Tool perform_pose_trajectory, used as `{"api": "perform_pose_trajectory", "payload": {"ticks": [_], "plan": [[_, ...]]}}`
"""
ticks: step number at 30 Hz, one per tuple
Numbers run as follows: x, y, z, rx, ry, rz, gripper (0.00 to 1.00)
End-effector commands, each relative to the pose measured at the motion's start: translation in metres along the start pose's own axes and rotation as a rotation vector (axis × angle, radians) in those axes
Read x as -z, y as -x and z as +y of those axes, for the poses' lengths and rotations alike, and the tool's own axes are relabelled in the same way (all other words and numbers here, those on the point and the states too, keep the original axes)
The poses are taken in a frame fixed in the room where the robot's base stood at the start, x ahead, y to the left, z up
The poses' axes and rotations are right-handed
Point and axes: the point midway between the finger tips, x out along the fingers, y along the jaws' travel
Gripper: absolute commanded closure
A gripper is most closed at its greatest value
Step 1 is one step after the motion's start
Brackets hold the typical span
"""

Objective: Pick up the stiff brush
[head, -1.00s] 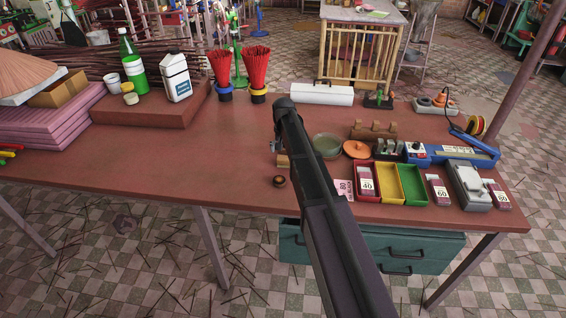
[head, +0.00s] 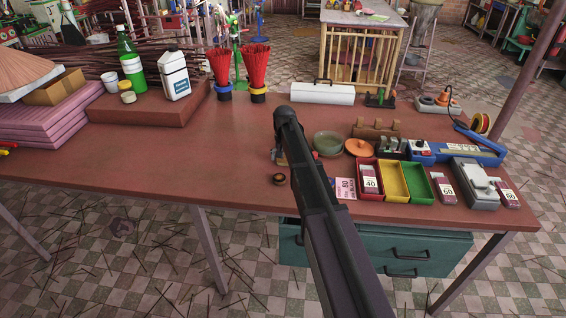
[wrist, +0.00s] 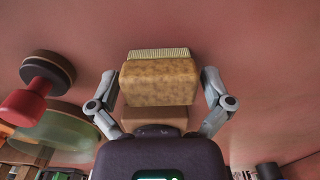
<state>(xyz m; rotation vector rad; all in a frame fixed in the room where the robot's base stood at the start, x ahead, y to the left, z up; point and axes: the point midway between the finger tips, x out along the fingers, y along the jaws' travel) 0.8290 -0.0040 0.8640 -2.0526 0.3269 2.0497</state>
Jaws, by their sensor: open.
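The stiff brush (wrist: 160,82) shows in the wrist view as a tan wooden block with a band of pale bristles along its far edge. My gripper (wrist: 162,90) is open, with one grey finger on each side of the block. Small gaps seem to show between the fingers and the block; I cannot tell whether either finger touches it. In the head view my arm hides most of the brush, and my gripper (head: 279,157) shows only in part beside the arm, low over the table.
A green bowl (head: 327,143) stands just right of my arm, with a red-handled dark disc (wrist: 28,97) by it in the wrist view. A small brown round piece (head: 279,180) lies in front. Red, yellow and green trays (head: 394,184) are to the right. The table's left middle is clear.

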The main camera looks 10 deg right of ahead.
Motion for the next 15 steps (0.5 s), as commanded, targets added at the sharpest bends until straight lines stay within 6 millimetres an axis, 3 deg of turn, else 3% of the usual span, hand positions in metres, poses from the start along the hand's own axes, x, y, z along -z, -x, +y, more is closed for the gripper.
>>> {"api": "perform_pose_trajectory", "payload": {"ticks": [15], "plan": [[0.0, 0.0003, -0.0001, 0.0, 0.0, 0.0, 0.0]]}}
